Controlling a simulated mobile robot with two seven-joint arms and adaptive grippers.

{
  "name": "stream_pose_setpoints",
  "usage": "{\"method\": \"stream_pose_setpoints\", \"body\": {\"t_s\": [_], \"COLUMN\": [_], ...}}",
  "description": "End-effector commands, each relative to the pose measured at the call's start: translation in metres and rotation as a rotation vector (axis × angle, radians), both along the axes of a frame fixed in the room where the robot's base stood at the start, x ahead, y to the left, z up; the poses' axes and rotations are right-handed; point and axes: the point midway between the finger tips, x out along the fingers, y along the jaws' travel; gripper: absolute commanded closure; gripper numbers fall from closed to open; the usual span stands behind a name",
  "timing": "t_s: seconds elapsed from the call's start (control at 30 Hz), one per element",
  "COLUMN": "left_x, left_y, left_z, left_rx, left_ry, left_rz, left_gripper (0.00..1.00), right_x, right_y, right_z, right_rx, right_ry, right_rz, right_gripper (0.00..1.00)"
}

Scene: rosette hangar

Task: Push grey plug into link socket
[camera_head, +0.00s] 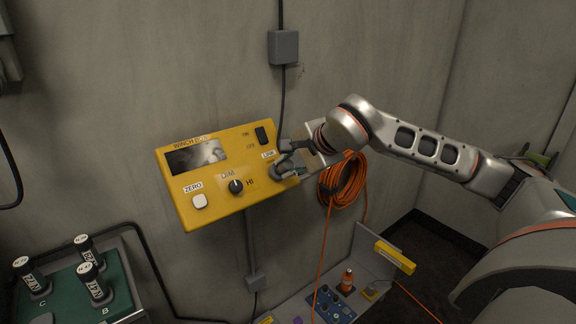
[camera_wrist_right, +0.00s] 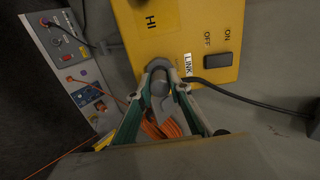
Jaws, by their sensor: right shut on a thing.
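The yellow winch panel (camera_head: 222,200) is mounted tilted on the wall, with the LINK label (camera_head: 268,154) at its right end. My right gripper (camera_head: 290,168) is at the panel face just below that label. In the wrist view its green-sided fingers (camera_wrist_right: 160,80) are closed around the grey plug (camera_wrist_right: 160,88). A grey round collar (camera_wrist_right: 159,66), apparently the link socket, shows directly beyond the plug against the panel. The fingers hide part of the contact, so I cannot tell how deep the plug sits. My left gripper is not in view.
A black cable (camera_wrist_right: 250,101) runs from beside the fingers to a grey wall box (camera_head: 283,47). An orange cable coil (camera_head: 343,180) hangs right of the panel. Dark labelled cylinders (camera_head: 95,284) stand at lower left.

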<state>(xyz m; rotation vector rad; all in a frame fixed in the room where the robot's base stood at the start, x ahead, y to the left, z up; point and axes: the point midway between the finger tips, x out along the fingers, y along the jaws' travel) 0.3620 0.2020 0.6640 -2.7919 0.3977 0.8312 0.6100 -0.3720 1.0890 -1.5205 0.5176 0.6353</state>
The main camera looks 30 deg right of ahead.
Motion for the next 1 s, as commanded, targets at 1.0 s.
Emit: {"method": "stream_pose_setpoints", "body": {"t_s": [1.0], "left_x": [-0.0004], "left_y": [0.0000], "left_z": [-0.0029], "left_rx": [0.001], "left_ry": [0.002], "left_rz": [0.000], "left_gripper": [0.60], "right_x": [0.0063], "right_y": [0.0005], "right_z": [-0.0050], "right_rx": [0.000], "right_ry": [-0.001], "right_rz": [0.000], "right_gripper": [1.00]}}
